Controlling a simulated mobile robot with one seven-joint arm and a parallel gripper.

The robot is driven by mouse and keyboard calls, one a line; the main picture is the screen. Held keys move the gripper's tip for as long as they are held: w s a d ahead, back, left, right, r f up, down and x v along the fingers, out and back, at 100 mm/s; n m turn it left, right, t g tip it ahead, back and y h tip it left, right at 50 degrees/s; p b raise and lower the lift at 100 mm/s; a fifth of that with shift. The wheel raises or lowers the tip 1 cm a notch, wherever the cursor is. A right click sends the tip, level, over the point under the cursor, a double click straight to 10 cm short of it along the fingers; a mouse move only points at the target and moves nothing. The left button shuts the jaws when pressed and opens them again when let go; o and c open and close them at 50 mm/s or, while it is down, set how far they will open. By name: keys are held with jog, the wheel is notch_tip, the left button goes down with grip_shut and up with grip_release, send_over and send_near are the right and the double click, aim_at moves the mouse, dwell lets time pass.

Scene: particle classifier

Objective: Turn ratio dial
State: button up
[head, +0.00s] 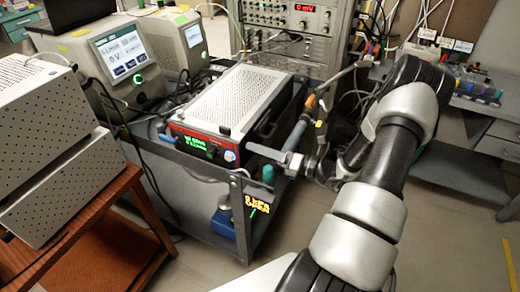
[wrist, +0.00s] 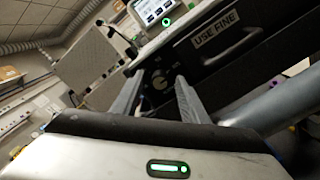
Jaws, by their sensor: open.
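A dark round dial (wrist: 160,80) with pale markings shows in the wrist view, at the left end of a dark panel labelled "USE FINE" (wrist: 216,32). My gripper (wrist: 160,75) is open, with one finger on each side of the dial in that picture. I cannot tell whether the fingers touch it. In the head view my gripper (head: 252,149) reaches left toward the right end of a red-fronted instrument (head: 187,144) with a green display. The dial cannot be made out clearly in the head view.
The red-fronted instrument sits on a dark cart (head: 190,172). Two screen units (head: 122,55) stand behind it at left. A perforated metal box (head: 45,120) on a wooden stand is at far left. Cables hang behind the cart. Open floor (head: 440,235) lies at right.

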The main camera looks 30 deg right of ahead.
jog(key=shift+c, duration=0.4)
grip_shut()
jog(key=shift+n, duration=0.4)
jog(key=shift+s+f+n+b, duration=0.1)
jog(key=shift+n+b, duration=2.3)
jog(key=shift+n, duration=2.6)
jog(key=shift+s+f+n+b, duration=0.1)
jog(key=shift+n+b, duration=2.25)
jog(key=shift+n, duration=2.65)
